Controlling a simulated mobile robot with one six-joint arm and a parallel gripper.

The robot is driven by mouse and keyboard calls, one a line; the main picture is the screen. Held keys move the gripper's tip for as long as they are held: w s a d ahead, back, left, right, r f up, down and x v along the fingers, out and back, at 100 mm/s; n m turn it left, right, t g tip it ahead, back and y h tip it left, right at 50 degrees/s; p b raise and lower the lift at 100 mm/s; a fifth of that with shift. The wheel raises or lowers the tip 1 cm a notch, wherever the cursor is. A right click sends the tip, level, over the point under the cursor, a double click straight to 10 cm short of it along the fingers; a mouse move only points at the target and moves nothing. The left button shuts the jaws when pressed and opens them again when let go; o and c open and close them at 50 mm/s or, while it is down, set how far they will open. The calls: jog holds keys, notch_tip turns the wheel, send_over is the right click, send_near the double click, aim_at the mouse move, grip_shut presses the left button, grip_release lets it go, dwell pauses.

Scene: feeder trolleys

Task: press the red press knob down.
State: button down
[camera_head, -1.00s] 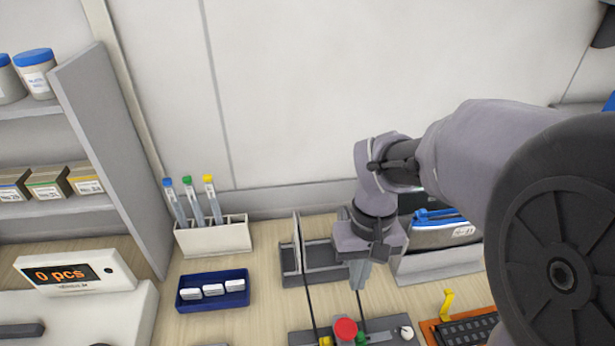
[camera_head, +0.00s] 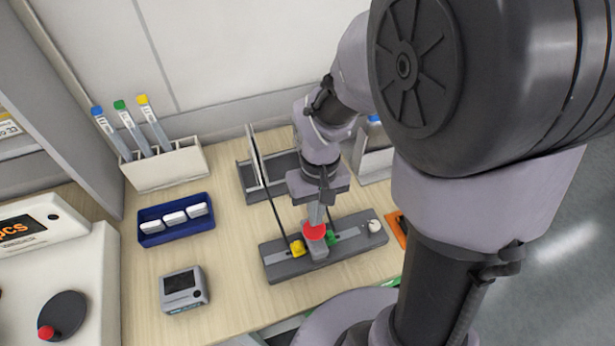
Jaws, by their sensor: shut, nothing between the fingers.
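The red press knob (camera_head: 314,232) is a round red cap on a small grey block, on a dark grey fixture bar (camera_head: 284,267) lying on the table. A yellow part (camera_head: 298,248) sits to its left and a green part (camera_head: 332,237) to its right on the bar. My gripper (camera_head: 316,218) points down with its fingers together and empty. Its fingertips are at the knob's top in the picture; I cannot tell whether they touch it. How far the knob is pressed cannot be told.
A blue tray (camera_head: 150,226) with white pieces, a tube rack (camera_head: 165,168) and a small grey display box (camera_head: 183,290) stand left. Bare table lies between them.

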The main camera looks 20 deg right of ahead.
jog(key=shift+s+f, duration=0.1)
jog(key=shift+f, duration=0.6)
notch_tip(320, 180, down, 2)
jog(key=shift+s+f+b, duration=0.1)
jog(key=shift+f+b, duration=0.05)
jog(key=shift+b, duration=0.8)
jog(key=shift+s, duration=0.1)
notch_tip(320, 180, up, 14)
jog(key=w+p, duration=0.1)
jog(key=p, duration=0.6)
jog(key=shift+w+d+r+p, duration=0.2)
jog(key=shift+w+d+p, duration=0.15)
